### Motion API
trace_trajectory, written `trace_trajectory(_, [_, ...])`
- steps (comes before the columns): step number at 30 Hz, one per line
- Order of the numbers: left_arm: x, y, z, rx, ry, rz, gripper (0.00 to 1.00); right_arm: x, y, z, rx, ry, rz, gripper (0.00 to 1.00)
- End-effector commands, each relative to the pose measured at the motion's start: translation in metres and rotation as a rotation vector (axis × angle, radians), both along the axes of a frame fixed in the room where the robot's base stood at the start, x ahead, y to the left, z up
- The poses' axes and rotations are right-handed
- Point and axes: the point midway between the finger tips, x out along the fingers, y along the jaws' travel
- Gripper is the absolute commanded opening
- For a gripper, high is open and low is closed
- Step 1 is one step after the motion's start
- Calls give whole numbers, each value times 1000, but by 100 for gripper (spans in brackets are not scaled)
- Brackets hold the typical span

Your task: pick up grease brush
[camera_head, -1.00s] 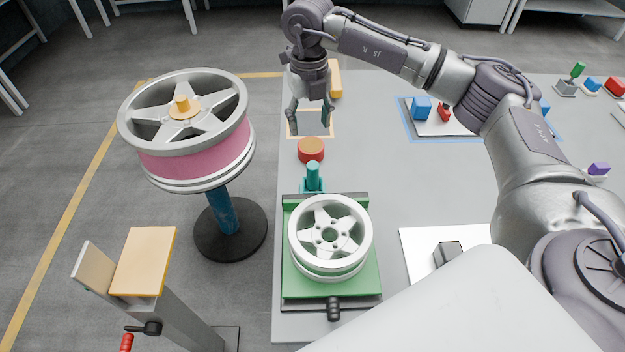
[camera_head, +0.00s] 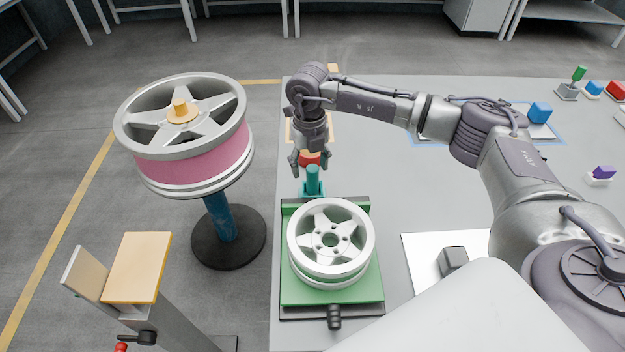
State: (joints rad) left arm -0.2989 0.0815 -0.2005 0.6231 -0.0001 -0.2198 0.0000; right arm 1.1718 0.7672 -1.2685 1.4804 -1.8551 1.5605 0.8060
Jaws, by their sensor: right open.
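My right gripper (camera_head: 310,166) points down over the left part of the grey table, its fingers apart and nothing seen held between them. A red-orange round piece (camera_head: 310,158) shows between and behind the fingers, partly hidden. A teal upright piece with a rounded top (camera_head: 313,181) stands just in front of the fingertips, on the near side. I cannot tell for sure which piece is the grease brush. I cannot tell whether the fingers touch either piece. My left gripper is not in view.
A small silver wheel (camera_head: 331,239) lies on a green fixture (camera_head: 300,292) near the front. A large pink-banded wheel (camera_head: 190,150) stands on a blue post at the left. Blue, red and purple parts lie on the table (camera_head: 400,190) at the right.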

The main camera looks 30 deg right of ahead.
Motion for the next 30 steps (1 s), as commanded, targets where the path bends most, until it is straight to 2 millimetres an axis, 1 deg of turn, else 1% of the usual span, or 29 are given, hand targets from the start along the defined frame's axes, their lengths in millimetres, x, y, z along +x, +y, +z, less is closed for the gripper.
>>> trace_trajectory(5, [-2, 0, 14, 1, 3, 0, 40, -1, -7, -23, -1, 6, -2, 61])
trace_trajectory(7, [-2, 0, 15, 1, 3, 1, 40, -1, -7, -35, -1, 5, -1, 61])
trace_trajectory(9, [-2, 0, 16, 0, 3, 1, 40, -1, -7, -42, 0, 4, -1, 61])
trace_trajectory(12, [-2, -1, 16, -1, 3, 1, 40, -1, -7, -48, -1, 3, -1, 61])
trace_trajectory(18, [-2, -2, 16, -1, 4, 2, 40, 0, -7, -49, -1, 2, -1, 61])
trace_trajectory(20, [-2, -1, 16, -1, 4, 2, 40, 0, -7, -49, -1, 2, -1, 52])
trace_trajectory(27, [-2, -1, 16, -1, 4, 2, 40, 0, -7, -49, -1, 2, -1, 12])
trace_trajectory(29, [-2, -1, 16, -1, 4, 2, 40, 0, -7, -49, -1, 2, -1, 2])
trace_trajectory(30, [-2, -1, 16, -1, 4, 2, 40, 0, -7, -49, -1, 2, -1, 0])
